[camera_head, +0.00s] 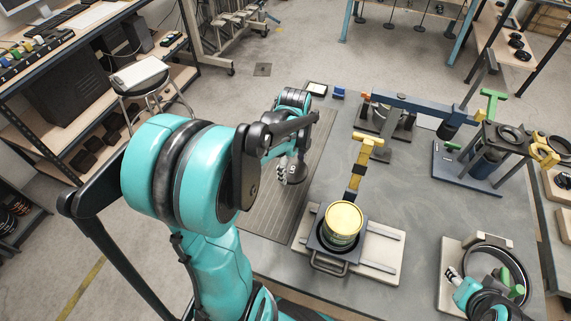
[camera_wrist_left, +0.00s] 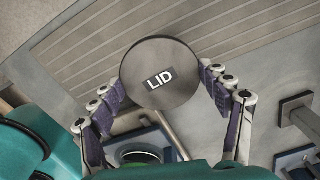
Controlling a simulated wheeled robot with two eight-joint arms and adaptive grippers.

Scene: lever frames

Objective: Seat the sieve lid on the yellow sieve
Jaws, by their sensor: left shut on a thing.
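The sieve lid (camera_wrist_left: 162,75) is a dark grey disc marked "LID". My left gripper (camera_wrist_left: 165,90) is shut on it, with purple-padded fingers at its two sides. In the head view my left gripper (camera_head: 290,170) holds the lid (camera_head: 298,172) above the grooved mat, up and left of the sieve. The yellow sieve (camera_head: 344,218) stands upright in a dark square holder, apart from the lid. Part of a round vessel in a holder shows low in the left wrist view (camera_wrist_left: 140,156). My right gripper (camera_head: 458,280) is at the lower right; its fingers are too small to read.
The sieve's holder sits on a pale base plate (camera_head: 385,262) with rails. A yellow-topped post (camera_head: 362,160) stands just behind the sieve. A blue lever frame (camera_head: 425,108) and a dark stand (camera_head: 490,150) stand farther back. A round pan (camera_head: 492,262) with green items is at right.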

